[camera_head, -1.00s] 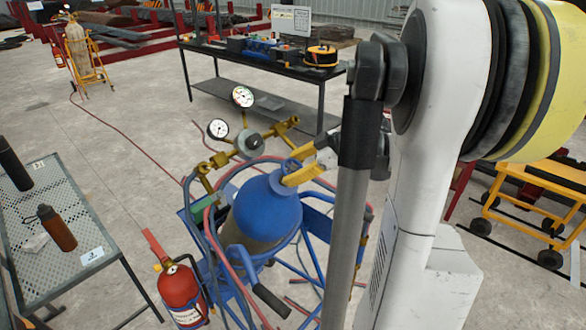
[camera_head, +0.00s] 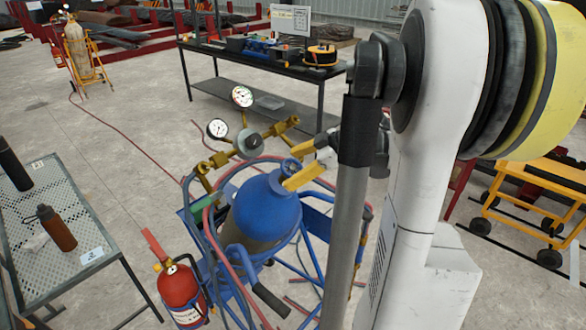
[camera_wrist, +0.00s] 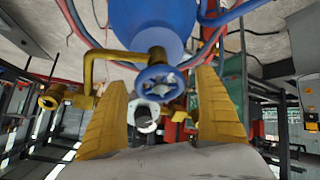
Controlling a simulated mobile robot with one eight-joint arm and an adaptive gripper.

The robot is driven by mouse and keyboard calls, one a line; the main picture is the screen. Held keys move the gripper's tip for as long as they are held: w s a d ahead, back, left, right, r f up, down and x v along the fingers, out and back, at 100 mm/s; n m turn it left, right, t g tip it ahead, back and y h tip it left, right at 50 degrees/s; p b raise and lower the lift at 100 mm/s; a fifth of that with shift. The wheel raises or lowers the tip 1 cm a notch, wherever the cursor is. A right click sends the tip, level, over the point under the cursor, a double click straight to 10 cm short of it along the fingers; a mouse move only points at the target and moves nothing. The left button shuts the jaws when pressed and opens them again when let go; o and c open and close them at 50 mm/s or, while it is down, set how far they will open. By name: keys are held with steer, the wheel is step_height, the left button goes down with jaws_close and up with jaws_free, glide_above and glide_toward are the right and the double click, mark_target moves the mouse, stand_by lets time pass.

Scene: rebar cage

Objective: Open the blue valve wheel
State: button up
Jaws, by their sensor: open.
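The blue valve wheel (camera_head: 291,166) is small and sits on top of a blue gas cylinder (camera_head: 268,212). In the wrist view the wheel (camera_wrist: 158,83) faces the camera, with the blue cylinder (camera_wrist: 152,25) behind it. My gripper (camera_head: 297,166) has yellow fingers and is at the wheel, on its right in the head view. In the wrist view my gripper (camera_wrist: 163,84) is open, with one finger on each side of the wheel. Gaps show between the wheel and both fingers. My arm hides part of the scene right of the cylinder.
Brass fittings with two gauges (camera_head: 242,97) and red hoses stand close behind and left of the wheel. A red fire extinguisher (camera_head: 181,292) is at the front left. A perforated table (camera_head: 75,225) stands left, a dark workbench (camera_head: 235,63) behind. Bare floor lies between them.

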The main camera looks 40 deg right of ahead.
steer(key=v, duration=1.2)
steer(key=shift+f, duration=0.1)
steer(key=w+a+f+m+g+b, duration=0.1)
steer(key=a+f+m, duration=0.15)
steer(key=a, duration=0.55)
steer(key=w+a+f+m+g+b, duration=0.1)
steer(key=w+a+f+g+b, duration=0.15)
steer(key=a, duration=0.55)
steer(key=s+a+f+m+t+h+b, duration=0.1)
steer(key=s+a+f+m, duration=0.1)
steer(key=a, duration=0.6)
steer(key=s+a+f+m+h+b, duration=0.2)
steer(key=s+a+f+m, duration=0.1)
steer(key=a+f, duration=0.3)
steer(key=s+a, duration=0.1)
steer(key=a, duration=0.1)
steer(key=shift+s+a+f+t+h, duration=0.2)
steer(key=shift+s+a+t+h, duration=0.1)
steer(key=shift+a+t, duration=0.05)
